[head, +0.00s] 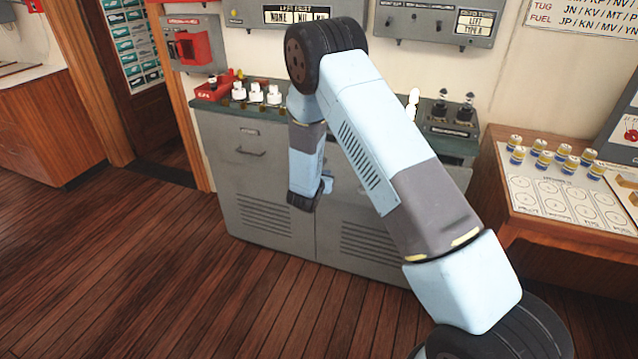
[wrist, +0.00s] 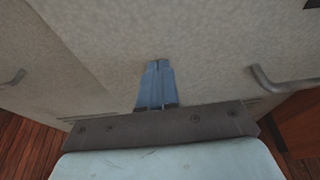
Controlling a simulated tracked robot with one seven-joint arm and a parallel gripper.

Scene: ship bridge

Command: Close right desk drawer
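The grey metal desk (head: 262,215) stands against the back wall with two front panels. The left panel has a bar handle (head: 237,152) and looks flush. The right panel (head: 350,225) is largely hidden behind my arm, and I cannot tell whether it stands out. My gripper (head: 327,186) is in front of the desk near the seam between the panels. In the wrist view its blue fingers (wrist: 158,65) are together, with nothing seen between them, pointing at the pale desk front. One handle (wrist: 275,80) shows at the right and another (wrist: 13,79) at the left. Contact is unclear.
A wooden table (head: 520,212) with several small cans stands to the right. White-capped controls (head: 255,94) and black levers (head: 465,107) sit on the desk top. Open plank floor (head: 150,270) lies in front and left.

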